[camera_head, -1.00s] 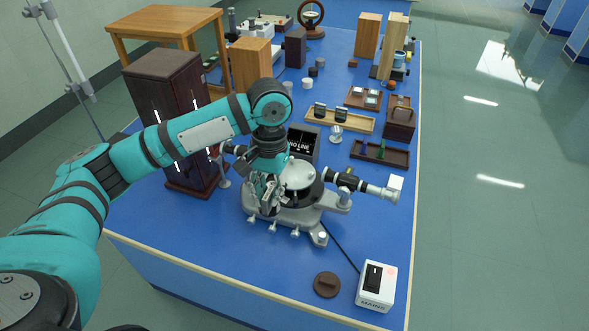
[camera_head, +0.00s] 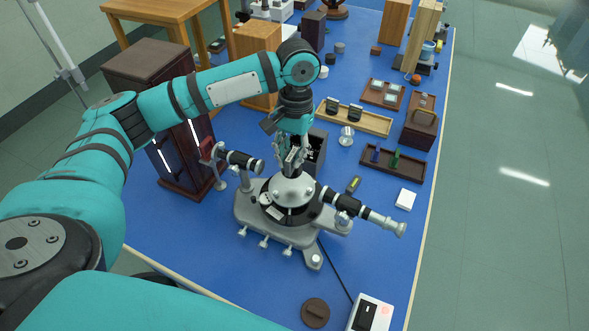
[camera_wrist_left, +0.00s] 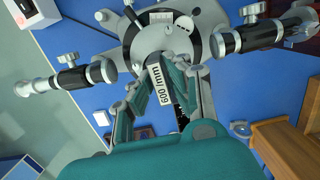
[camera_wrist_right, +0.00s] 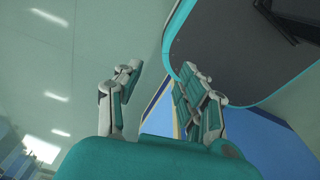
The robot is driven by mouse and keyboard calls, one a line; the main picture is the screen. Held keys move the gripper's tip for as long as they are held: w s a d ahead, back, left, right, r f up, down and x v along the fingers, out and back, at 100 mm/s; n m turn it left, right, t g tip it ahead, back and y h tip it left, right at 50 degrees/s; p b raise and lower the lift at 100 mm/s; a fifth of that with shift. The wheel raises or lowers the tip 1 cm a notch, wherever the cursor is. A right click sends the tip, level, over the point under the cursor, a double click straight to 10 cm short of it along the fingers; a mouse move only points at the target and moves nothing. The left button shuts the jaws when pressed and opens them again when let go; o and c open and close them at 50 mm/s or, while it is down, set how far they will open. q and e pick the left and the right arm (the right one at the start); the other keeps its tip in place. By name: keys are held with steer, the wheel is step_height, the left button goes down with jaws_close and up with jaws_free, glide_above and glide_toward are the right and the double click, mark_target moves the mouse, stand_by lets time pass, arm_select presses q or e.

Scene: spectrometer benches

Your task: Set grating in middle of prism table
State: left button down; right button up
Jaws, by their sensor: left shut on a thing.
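The grating, with a white label reading "600 /mm" (camera_wrist_left: 163,88), is pinched between the fingers of my left gripper (camera_wrist_left: 162,72). In the head view my left gripper (camera_head: 292,158) points down at the back part of the round silver prism table (camera_head: 292,190) on the spectrometer; the grating is mostly hidden there by the fingers. I cannot tell whether the grating touches the table top. My right gripper (camera_wrist_right: 163,72) is open and empty, away from the spectrometer; it shows only in the right wrist view.
The black telescope tube (camera_head: 342,201) and the collimator (camera_head: 240,160) flank the prism table. A dark box stands close behind the gripper. A dark wooden cabinet (camera_head: 184,140) is at left, a brown tray (camera_head: 410,170) at right. A brown disc (camera_head: 315,312) and a white switch box (camera_head: 370,314) are in front.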

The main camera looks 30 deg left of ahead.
mark_target(291, 173)
arm_select(q)
steer(key=f, duration=0.2)
steer(key=shift+s+f, duration=0.25)
steer(key=shift+f, duration=0.15)
steer(key=shift+w+f+p, duration=0.2)
steer(key=shift+f+p, duration=0.2)
steer(key=shift+f, duration=1.2)
steer(key=c, duration=1.6)
jaws_free()
steer(key=shift+o, duration=1.4)
arm_select(e)
steer(key=shift+s+d+r, duration=0.15)
steer(key=shift+s+r, duration=0.45)
steer(key=shift+s, duration=0.3)
steer(key=shift+f, duration=0.1)
